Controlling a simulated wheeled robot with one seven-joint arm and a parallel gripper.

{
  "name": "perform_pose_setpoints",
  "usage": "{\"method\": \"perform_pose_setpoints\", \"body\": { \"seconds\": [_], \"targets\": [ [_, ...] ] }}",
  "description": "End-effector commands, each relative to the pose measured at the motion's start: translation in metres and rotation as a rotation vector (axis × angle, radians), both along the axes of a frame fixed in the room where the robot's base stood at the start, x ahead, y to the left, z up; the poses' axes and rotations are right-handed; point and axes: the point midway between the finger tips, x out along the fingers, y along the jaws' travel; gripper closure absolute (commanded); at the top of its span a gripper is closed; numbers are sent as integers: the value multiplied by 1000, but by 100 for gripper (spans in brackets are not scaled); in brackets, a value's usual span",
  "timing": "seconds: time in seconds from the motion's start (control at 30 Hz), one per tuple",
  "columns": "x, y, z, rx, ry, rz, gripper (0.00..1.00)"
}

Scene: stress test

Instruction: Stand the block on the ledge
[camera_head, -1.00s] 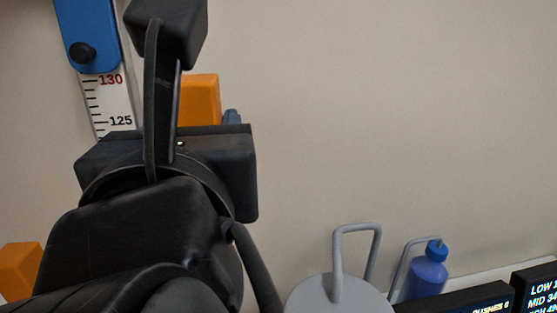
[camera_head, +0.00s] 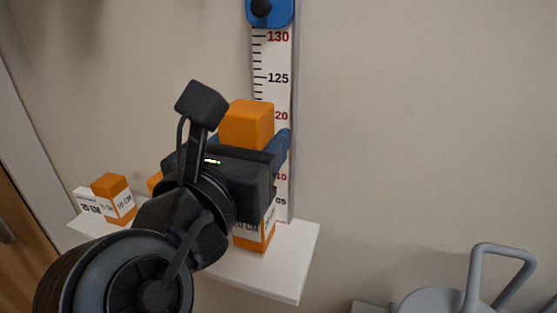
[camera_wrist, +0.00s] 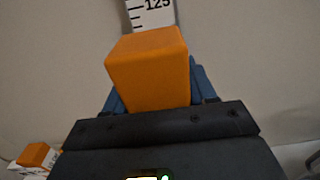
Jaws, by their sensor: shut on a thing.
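My gripper (camera_head: 252,145) is shut on an orange block (camera_head: 247,122), with a blue finger on each side in the wrist view. The block's top also fills the middle of the wrist view (camera_wrist: 149,65). The block looks upright in front of the wall scale. Below my gripper, an orange and white labelled part (camera_head: 255,235) shows at the white ledge (camera_head: 278,268). It lines up with the held block and seems to be its lower end. My gripper hides the middle, and I cannot tell whether the base touches the ledge.
An orange block marked 10 CM (camera_head: 115,195) and a white label (camera_head: 88,201) are at the ledge's left end. Another orange piece (camera_head: 154,183) is partly hidden by my arm. The wall scale (camera_head: 272,75) rises behind the ledge. A grey handled object (camera_head: 430,298) is at lower right.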

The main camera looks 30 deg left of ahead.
Motion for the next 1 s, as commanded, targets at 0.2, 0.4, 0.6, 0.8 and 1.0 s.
{"method": "perform_pose_setpoints", "body": {
  "seconds": [0.2,0.4,0.6,0.8,1.0],
  "targets": [
    [-1,0,-30,-3,1,1,100],
    [0,-1,-34,-1,-1,0,100],
    [0,-1,-36,-2,0,-1,100],
    [0,-1,-38,-2,1,-1,29],
    [0,-1,-38,-2,1,0,19]
  ]
}}
